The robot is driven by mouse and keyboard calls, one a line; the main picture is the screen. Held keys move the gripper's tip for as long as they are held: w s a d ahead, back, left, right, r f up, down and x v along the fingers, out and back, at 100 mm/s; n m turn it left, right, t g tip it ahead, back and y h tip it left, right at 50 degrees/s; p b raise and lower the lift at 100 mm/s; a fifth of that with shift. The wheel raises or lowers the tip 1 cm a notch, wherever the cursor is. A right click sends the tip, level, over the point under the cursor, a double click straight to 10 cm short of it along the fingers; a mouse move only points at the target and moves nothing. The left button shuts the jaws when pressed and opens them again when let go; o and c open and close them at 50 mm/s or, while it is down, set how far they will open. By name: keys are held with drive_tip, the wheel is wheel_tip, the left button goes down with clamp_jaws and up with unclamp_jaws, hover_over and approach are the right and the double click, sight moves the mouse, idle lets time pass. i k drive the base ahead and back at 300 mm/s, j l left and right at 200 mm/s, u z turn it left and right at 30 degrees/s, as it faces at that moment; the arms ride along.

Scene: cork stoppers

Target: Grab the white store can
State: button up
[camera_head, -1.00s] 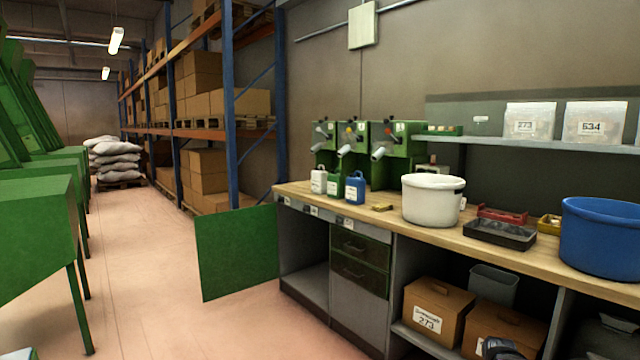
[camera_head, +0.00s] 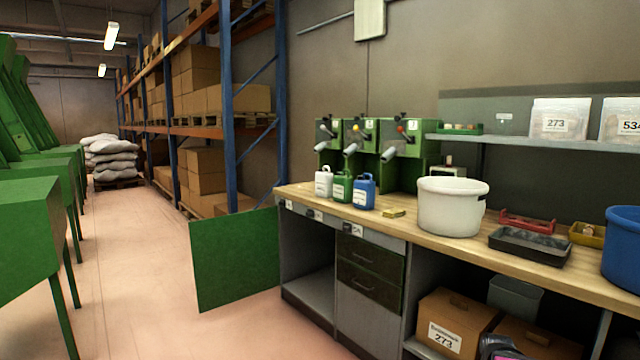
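The white store can (camera_head: 323,183) is a small white canister with a handle and a label. It stands upright near the left end of the wooden bench top, leftmost in a row with a green can (camera_head: 342,187) and a blue can (camera_head: 363,191). The three stand close together in front of the green dispensers (camera_head: 372,146). My gripper's fingers are not seen. A dark part, likely of my arm, shows at the bottom edge, well away from the cans.
The wooden bench (camera_head: 400,224) also holds a large white tub (camera_head: 452,208), a dark tray (camera_head: 529,246) and a blue tub (camera_head: 622,250). A green door panel (camera_head: 236,258) stands open at the bench's left end. The aisle floor (camera_head: 135,290) is clear.

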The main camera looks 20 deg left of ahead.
sight(323, 179)
drive_tip(key=i+j, duration=0.2)
drive_tip(key=j, duration=0.2)
drive_tip(key=i+j, duration=0.25)
drive_tip(key=j, duration=0.15)
drive_tip(key=i+j, duration=0.2)
drive_tip(key=j, duration=0.2)
drive_tip(key=i+j, duration=0.25)
drive_tip(key=j, duration=0.2)
drive_tip(key=i+j, duration=0.2)
drive_tip(key=j, duration=0.2)
drive_tip(key=u, duration=0.05)
